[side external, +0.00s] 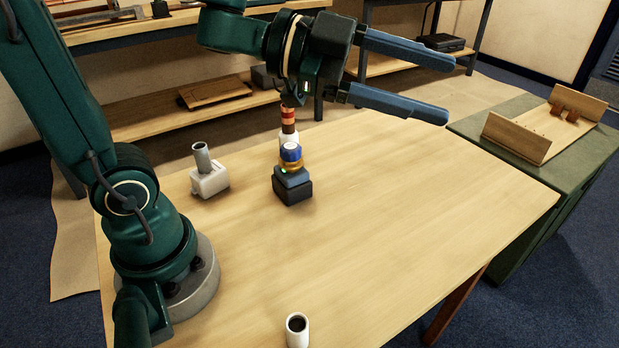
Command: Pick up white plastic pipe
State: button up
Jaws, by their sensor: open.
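A short white pipe (297,332) with a dark open top stands upright near the table's front edge, at the bottom of the side external view. My gripper (451,88) is up at the top of the view, far from that pipe, with its two blue fingers apart, pointing right, and nothing between them. A stack with a dark block base (293,188) stands at the table's middle-left, with blue and gold parts on it. A white cylinder (287,141) and a red-banded piece show just above or behind that stack; I cannot tell whether they touch it.
A white block with a grey tube (207,172) stands left of the stack. The wooden table (420,200) is clear at the centre and right. A green cabinet (510,190) with a wooden tray (535,132) stands at the right. Shelves line the back.

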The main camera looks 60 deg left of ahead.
jog(key=s+d+f+m+g+h, duration=0.3)
jog(key=s+f+m+g, duration=0.15)
jog(key=s+g, duration=0.4)
jog(key=m+g, duration=0.1)
jog(key=g, duration=0.6)
send_over(298, 329)
jog(key=a, duration=0.3)
notch_tip(298, 329, down, 2)
jog(key=shift+t+y, duration=0.45)
jog(key=shift+y, duration=0.05)
jog(key=f, duration=1.7)
jog(key=shift+w+d+f, duration=0.25)
jog(key=shift+w+f, duration=0.05)
jog(key=shift+x, duration=2.6)
grip_shut()
